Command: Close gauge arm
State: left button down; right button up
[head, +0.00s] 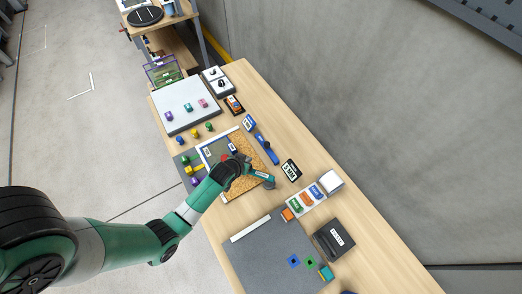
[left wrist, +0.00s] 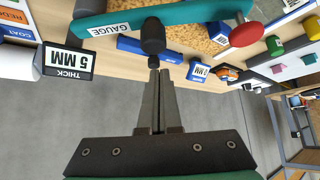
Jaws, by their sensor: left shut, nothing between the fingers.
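The gauge arm (left wrist: 195,20) is a teal bar with a white GAUGE label, spanning the top of the left wrist view. A black cylinder (left wrist: 153,35) stands at its middle and a red knob (left wrist: 245,34) at its right. In the head view the bar's labelled part (head: 261,176) shows beside my left wrist, over the cork board (head: 252,182). My left gripper (left wrist: 158,73) is shut and empty, its tips close to the black cylinder's lower end; I cannot tell whether they touch. In the head view my wrist hides part of the bar. My right gripper is not in view.
A 5 MM thickness sign (head: 291,169) and a blue tool (head: 266,149) lie right of the board. Coloured blocks on a white card (head: 304,203), a grey mat (head: 262,259) and a black box (head: 333,239) are nearer. Bare wood runs along the right edge.

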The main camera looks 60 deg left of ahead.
pick_arm(q)
jog(key=shift+g, duration=0.3)
jog(key=s, duration=0.1)
jog(key=s+a+r, duration=0.1)
jog(key=s, duration=0.1)
jog(key=shift+s+a+r+p, duration=0.15)
jog(key=shift+s+a+p, duration=0.2)
jog(key=shift+a+p, duration=0.05)
jog(key=b+x, duration=0.4)
jog(key=x, duration=0.6)
jog(key=shift+d+b, duration=0.1)
jog(key=shift+b, duration=0.25)
jog(key=shift+w, duration=0.15)
jog(key=shift+s+d+r+p, duration=0.1)
jog(key=shift+s+d+p, duration=0.8)
jog(key=shift+s+p, duration=0.25)
jog(key=shift+s+d, duration=0.25)
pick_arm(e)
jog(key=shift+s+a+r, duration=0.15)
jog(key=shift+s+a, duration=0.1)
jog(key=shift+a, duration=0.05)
pick_arm(q)
jog(key=shift+n, duration=0.3)
